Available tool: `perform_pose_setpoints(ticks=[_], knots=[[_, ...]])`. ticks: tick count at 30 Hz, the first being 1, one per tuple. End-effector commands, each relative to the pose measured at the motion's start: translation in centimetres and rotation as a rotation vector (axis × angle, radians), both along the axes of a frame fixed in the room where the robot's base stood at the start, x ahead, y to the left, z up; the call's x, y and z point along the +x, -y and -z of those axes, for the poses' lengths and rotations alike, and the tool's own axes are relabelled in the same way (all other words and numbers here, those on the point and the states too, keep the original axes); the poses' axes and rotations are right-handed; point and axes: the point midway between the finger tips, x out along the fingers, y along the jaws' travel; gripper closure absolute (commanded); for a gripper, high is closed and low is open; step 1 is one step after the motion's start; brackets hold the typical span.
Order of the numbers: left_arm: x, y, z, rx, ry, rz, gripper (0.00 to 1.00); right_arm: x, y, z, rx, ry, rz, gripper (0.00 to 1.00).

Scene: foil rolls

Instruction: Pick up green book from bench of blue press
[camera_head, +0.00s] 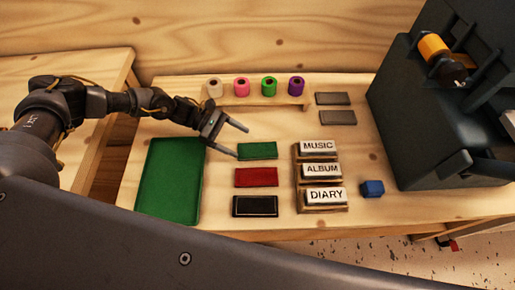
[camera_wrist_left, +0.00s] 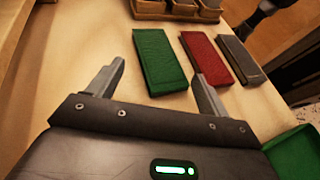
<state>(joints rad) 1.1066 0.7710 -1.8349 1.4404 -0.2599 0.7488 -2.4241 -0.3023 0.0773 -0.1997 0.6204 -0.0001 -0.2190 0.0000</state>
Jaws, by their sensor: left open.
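The green book (camera_head: 257,151) lies flat on the wooden bench, at the top of a column with a red book (camera_head: 256,177) and a black book (camera_head: 255,206). My left gripper (camera_head: 241,143) is open and empty at the green book's left end. I cannot tell the gripper's exact height above the bench. The dark press (camera_head: 440,110) with an orange roll stands at the right. My right gripper is not in view.
A green tray (camera_head: 170,180) lies left of the books. Stamp blocks marked MUSIC, ALBUM and DIARY (camera_head: 323,195) stand to their right, with a blue block (camera_head: 372,188) beyond. A rack (camera_head: 240,101) of coloured rolls stands behind, near two grey plates (camera_head: 335,98).

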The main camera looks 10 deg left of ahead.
Motion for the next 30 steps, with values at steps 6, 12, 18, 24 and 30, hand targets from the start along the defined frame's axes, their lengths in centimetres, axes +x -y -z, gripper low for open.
perform_pose_setpoints(ticks=[6,12,18,24,30], knots=[[-0.1,0.5,0.2,0.0,-0.001,-0.002,0.21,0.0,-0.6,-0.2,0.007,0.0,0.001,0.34],[-0.5,3.2,1.2,-0.002,-0.003,-0.001,0.21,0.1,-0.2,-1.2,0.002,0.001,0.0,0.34],[-0.6,4.9,2.1,0.0,-0.002,-0.004,0.21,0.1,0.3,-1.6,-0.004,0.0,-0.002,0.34],[-0.6,5.0,2.2,0.0,-0.002,-0.004,0.21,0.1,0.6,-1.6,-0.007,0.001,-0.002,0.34],[-0.6,5.0,2.2,0.0,-0.002,-0.004,0.41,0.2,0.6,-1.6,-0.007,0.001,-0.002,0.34]])
